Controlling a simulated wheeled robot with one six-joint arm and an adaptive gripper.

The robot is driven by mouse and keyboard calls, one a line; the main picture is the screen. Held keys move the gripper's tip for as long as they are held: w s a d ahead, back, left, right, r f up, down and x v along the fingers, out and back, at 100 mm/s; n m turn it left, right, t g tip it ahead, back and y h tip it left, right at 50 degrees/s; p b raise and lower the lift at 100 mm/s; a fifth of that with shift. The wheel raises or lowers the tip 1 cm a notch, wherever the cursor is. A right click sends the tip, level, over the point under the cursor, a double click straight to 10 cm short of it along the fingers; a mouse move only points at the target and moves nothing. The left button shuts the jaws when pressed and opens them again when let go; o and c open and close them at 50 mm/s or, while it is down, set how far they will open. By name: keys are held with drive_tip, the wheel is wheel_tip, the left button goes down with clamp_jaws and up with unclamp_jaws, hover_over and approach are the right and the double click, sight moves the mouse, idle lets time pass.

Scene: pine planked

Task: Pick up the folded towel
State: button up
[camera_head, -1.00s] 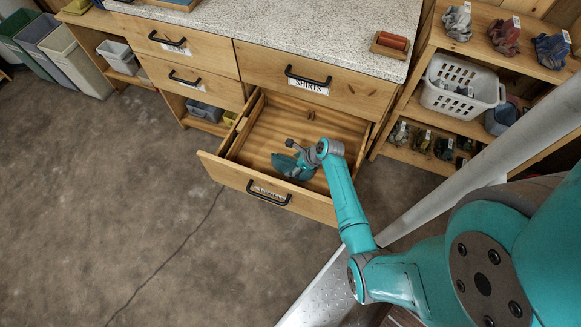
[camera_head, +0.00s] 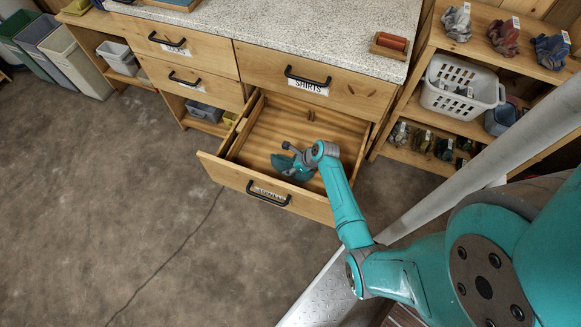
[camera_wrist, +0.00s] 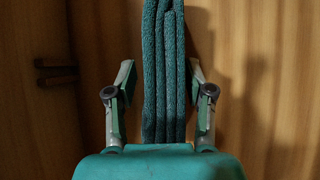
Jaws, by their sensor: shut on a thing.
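The folded towel (camera_wrist: 166,60) is teal and ribbed, with several folds standing side by side in the wrist view. It runs up the picture between the two fingers of my gripper (camera_wrist: 160,92), which is shut on it. In the head view my gripper (camera_head: 291,168) is inside the open lower drawer (camera_head: 232,172). The towel cannot be told apart from my teal gripper there. The towel's lower end is hidden behind the gripper body in the wrist view.
The drawer's front panel and handle (camera_head: 268,196) stand in front of my gripper, and its side walls are close. The closed SHIRTS drawer (camera_head: 335,85) and speckled counter (camera_head: 290,30) are above. A shelf with a white basket (camera_head: 455,95) stands right.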

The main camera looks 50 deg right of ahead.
drive_tip(key=shift+r, duration=0.1)
wheel_tip(320, 180, up, 18)
idle(0.5)
